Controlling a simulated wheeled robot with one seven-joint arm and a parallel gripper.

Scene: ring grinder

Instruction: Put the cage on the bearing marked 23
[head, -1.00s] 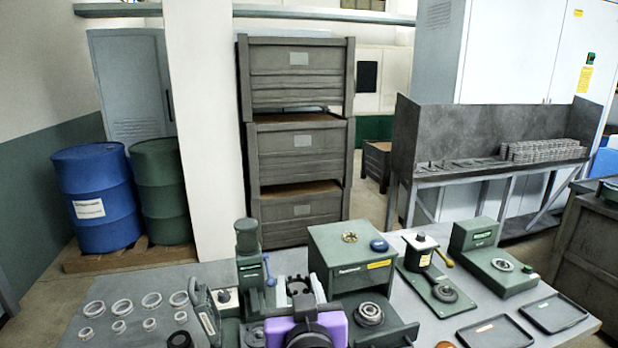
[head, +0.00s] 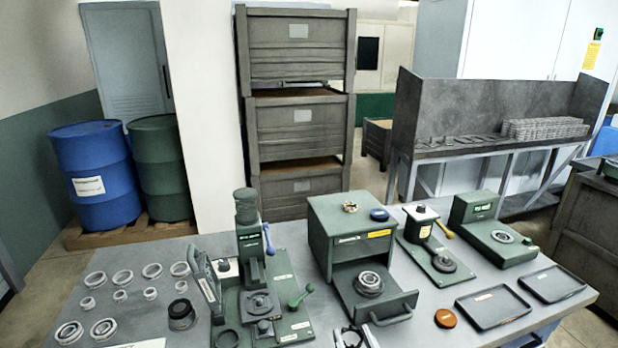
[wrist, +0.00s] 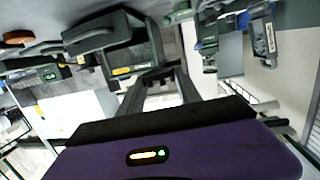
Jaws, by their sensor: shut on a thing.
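My gripper (wrist: 160,76) is in the wrist view, with its purple body across the bottom and dark fingers reaching forward, close together. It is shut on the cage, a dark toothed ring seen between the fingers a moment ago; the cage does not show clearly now. In the head view only dark pieces show at the bottom edge, perhaps fingertips. Bearing rings lie at the table's left front, among them one bearing (head: 68,332) and another beside it (head: 103,329). Another bearing (head: 368,284) sits on the drawer of a green box. I cannot read any 23.
A press (head: 250,235) with a blue handle and a green-handled fixture stand mid-table. The green box (head: 345,235) carries a brass ring (head: 350,207) and a blue disc (head: 380,214). Two dark trays (head: 492,306) lie right. An orange disc (head: 446,318) lies front right.

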